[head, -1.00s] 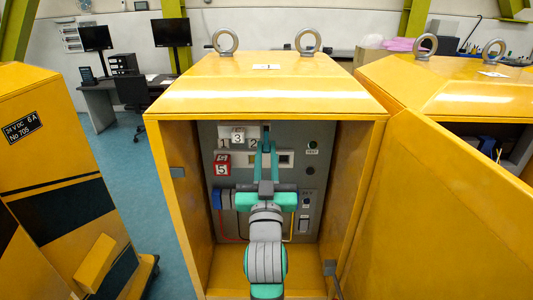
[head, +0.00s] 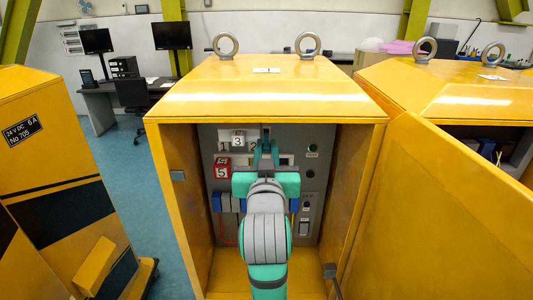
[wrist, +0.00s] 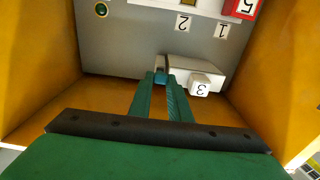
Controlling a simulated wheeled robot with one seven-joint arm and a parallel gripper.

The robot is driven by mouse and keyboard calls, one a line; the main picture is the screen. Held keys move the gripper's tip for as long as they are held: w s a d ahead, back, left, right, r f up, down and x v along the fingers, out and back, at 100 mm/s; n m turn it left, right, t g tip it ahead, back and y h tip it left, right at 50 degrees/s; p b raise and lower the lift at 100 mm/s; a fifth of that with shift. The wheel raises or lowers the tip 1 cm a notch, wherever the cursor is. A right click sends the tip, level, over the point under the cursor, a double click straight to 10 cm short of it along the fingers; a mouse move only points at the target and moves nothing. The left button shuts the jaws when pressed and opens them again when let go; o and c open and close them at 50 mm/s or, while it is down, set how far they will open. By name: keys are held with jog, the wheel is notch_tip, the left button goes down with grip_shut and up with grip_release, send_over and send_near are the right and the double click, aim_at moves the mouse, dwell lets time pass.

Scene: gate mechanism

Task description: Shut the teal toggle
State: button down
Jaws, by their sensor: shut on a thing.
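The teal toggle (wrist: 161,77) shows as a small teal piece at the tips of my fingers in the wrist view. It sits beside a light grey box on the grey panel, and most of it is hidden. My gripper (wrist: 166,86) is shut on it, with both green fingers close together. In the head view my gripper (head: 265,147) reaches the upper middle of the panel inside the yellow cabinet. My wrist and arm hide the panel below it there.
A white block marked 3 (wrist: 200,84) sits close beside my fingers. A red block marked 5 (head: 222,171) is on the panel's left. The yellow cabinet (head: 265,105) walls enclose the panel on both sides. The open yellow door (head: 440,200) stands at the right.

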aim_at(267, 137)
notch_tip(267, 137, up, 2)
jog(key=g, duration=0.2)
jog(key=shift+g, duration=0.3)
jog(key=shift+w+d+r+g, duration=0.15)
jog(key=shift+r+g, duration=0.35)
jog(key=shift+g, duration=0.4)
jog(key=c, duration=1.6)
grip_release()
jog(key=shift+c, duration=0.2)
